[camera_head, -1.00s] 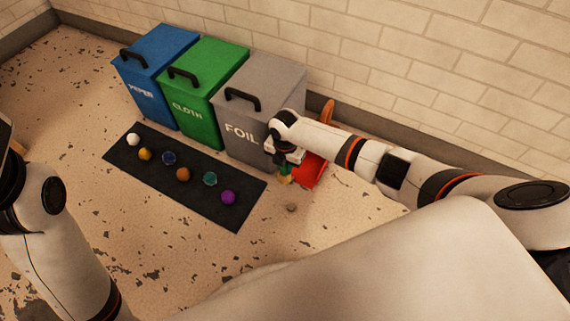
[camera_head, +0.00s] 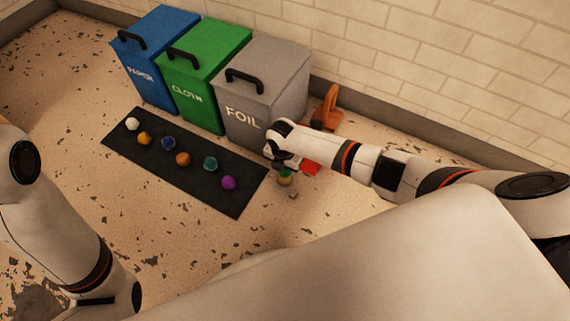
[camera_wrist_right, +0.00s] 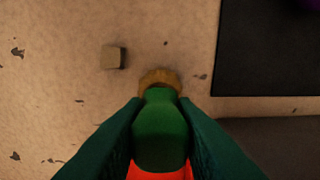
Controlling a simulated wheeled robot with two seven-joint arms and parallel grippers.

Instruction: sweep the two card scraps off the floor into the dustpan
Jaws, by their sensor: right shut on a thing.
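My right gripper (camera_head: 284,166) is shut on a brush (camera_head: 286,178) with a green body; the right wrist view shows its green body and tan bristle end (camera_wrist_right: 159,78) between the dark fingers. One small grey-brown card scrap (camera_head: 293,194) lies on the floor just in front of the brush. In the right wrist view a scrap (camera_wrist_right: 113,57) lies left of the bristles, apart from them. I cannot make out a second scrap. My left gripper is not in view.
Blue, green and grey FOIL (camera_head: 262,85) bins stand along the wall. A dark mat (camera_head: 150,165) with several coloured balls lies in front of them, left of the brush. An orange object (camera_head: 327,112) stands right of the grey bin. Floor in front of the scrap is open.

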